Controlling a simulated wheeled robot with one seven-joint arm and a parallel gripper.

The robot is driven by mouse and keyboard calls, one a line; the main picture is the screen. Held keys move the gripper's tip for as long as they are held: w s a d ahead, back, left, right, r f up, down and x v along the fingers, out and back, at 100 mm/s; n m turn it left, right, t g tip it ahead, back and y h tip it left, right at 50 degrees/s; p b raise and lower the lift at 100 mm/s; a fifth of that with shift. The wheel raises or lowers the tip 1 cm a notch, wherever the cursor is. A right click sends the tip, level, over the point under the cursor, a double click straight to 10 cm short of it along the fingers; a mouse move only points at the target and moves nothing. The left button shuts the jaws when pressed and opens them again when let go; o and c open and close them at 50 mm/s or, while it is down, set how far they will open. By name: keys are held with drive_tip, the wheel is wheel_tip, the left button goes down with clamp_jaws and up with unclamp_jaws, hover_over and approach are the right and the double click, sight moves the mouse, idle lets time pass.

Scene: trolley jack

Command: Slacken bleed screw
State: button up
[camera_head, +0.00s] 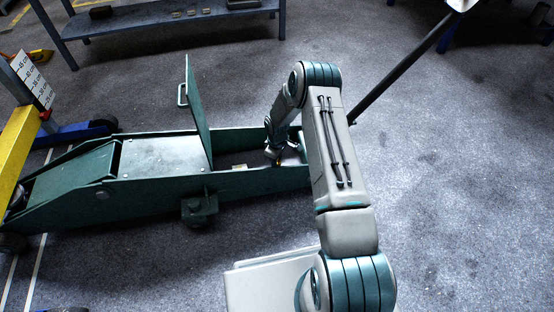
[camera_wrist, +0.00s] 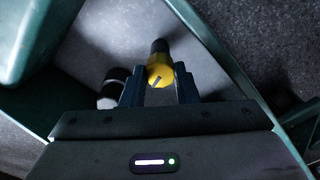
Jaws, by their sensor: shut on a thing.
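The green trolley jack (camera_head: 160,197) lies across the left and middle of the head view, with a hinged cover plate (camera_head: 197,112) standing open. My gripper (camera_head: 276,157) reaches down into the open bay behind that cover. In the wrist view, my gripper (camera_wrist: 161,92) has its two dark fingers closed on the yellow bleed screw (camera_wrist: 160,72), whose top shows a slot or pointer mark. A dark cylindrical part adjoins the screw's far side. The screw's lower part is hidden.
A dark and pale round fitting (camera_wrist: 112,88) sits just left of the fingers. The jack's walls enclose the bay closely. A long dark handle (camera_head: 405,72) slants up right. A blue-grey bench (camera_head: 170,20) stands behind. The floor at right is clear.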

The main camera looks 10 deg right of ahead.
drive_tip(key=shift+f+n, duration=0.1)
drive_tip(key=shift+n, duration=0.5)
drive_tip(key=o, duration=1)
drive_tip(key=shift+c, duration=0.2)
wheel_tip(320, 180, up, 14)
drive_tip(key=p, duration=0.5)
drive_tip(key=shift+f, duration=0.1)
